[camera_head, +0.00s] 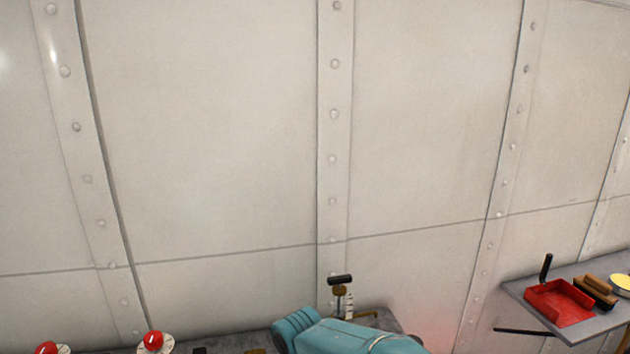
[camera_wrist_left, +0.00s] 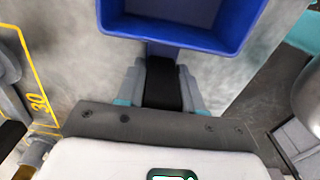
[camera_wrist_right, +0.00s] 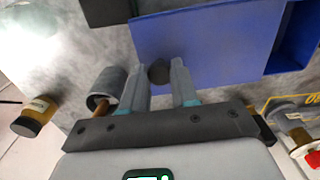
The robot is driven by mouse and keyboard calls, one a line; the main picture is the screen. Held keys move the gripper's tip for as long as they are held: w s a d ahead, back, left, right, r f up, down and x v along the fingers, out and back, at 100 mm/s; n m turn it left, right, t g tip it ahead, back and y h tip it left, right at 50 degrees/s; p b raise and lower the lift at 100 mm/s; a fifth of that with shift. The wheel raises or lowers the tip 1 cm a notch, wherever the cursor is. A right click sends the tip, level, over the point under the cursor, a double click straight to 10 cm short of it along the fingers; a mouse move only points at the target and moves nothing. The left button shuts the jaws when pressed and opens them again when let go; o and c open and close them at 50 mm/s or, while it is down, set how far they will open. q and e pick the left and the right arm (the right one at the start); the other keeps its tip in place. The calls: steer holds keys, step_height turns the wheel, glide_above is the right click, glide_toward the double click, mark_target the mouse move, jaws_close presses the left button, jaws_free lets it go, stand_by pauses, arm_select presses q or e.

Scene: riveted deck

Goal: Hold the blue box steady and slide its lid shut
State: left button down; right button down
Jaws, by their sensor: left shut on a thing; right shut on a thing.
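The blue box (camera_wrist_left: 118,22) shows at the top of the left wrist view, its inside open and empty where visible. My left gripper (camera_wrist_left: 162,72) is shut on a black grip on a short blue bar at the box's near side. In the right wrist view the flat blue lid (camera_wrist_right: 215,45) fills the upper middle, and part of the box's open inside (camera_wrist_right: 298,38) shows to its right. My right gripper (camera_wrist_right: 159,70) is shut on a dark round knob (camera_wrist_right: 158,73) at the lid's near edge. The head view shows neither the box nor my grippers.
In the right wrist view a grey cup (camera_wrist_right: 105,86) and an amber jar (camera_wrist_right: 36,114) stand at the left. A side shelf holds a red tray (camera_head: 560,303) and a brown brush (camera_head: 596,290).

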arm_select(q)
steer(key=shift+s+f, duration=0.2)
arm_select(e)
steer(key=shift+s+a, duration=0.35)
steer(key=shift+a, duration=0.75)
steer(key=shift+s+a, duration=0.35)
steer(key=shift+a, duration=0.8)
steer(key=shift+s+a, duration=0.35)
steer(key=shift+a, duration=0.75)
steer(key=c, duration=0.8)
jaws_free()
